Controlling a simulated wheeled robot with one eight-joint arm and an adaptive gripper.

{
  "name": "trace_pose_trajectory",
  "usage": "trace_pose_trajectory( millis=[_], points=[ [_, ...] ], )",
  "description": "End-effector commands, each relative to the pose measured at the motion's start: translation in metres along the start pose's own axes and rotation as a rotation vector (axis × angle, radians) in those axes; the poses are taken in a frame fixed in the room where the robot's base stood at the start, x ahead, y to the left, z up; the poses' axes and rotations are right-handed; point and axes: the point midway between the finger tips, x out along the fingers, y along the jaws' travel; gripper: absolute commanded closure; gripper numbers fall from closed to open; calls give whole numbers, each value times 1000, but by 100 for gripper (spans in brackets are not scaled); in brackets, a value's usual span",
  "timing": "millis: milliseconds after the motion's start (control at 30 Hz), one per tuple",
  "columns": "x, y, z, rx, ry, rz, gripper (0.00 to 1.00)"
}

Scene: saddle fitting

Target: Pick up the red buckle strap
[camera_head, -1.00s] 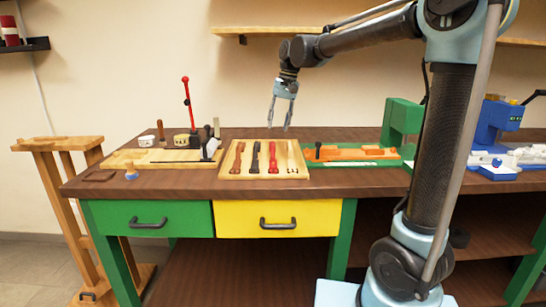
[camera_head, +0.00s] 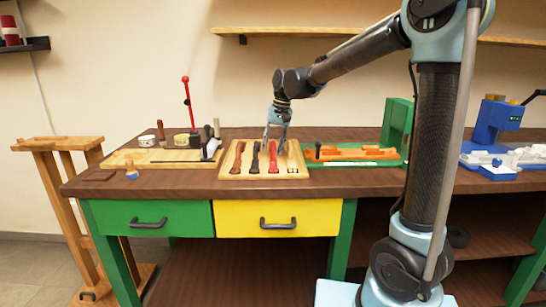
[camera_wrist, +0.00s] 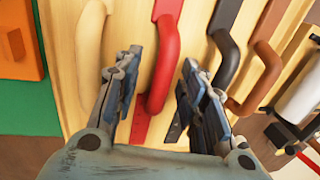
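The red buckle strap (camera_head: 273,166) lies in a wooden tray (camera_head: 235,176), between a black strap (camera_head: 255,163) and a pale strap. In the wrist view the red strap (camera_wrist: 166,55) has a raised, curved part and shows between my two fingers. My gripper (camera_head: 273,149) points down over the red strap, low above the tray. Its fingers (camera_wrist: 157,85) are open and apart, one on each side of the strap. I cannot tell whether a finger touches it. The fingers hide parts of the strap.
A brown strap (camera_head: 238,158) lies left of the black one. The pale strap (camera_wrist: 90,45) is close beside one finger. A green fixture with orange parts (camera_head: 345,153) stands right of the tray. A board with a red-handled lever (camera_head: 187,100) stands left.

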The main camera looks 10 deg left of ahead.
Motion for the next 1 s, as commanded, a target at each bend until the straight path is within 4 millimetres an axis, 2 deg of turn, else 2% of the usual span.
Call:
trace_pose_trajectory(
  millis=[133, 167, 300, 333, 767, 867, 1000],
  points=[
    [0, 0, 0, 0, 0, 0, 62],
    [0, 0, 0, 0, 0, 0, 66],
    [0, 0, 0, -1, 0, 0, 98],
    [0, 0, 0, -1, 0, 0, 100],
    [-5, -2, 0, -2, 0, 0, 100],
    [-16, -4, 0, -2, -1, 0, 100],
    [-39, -9, 0, -2, -1, 0, 100]
  ],
)
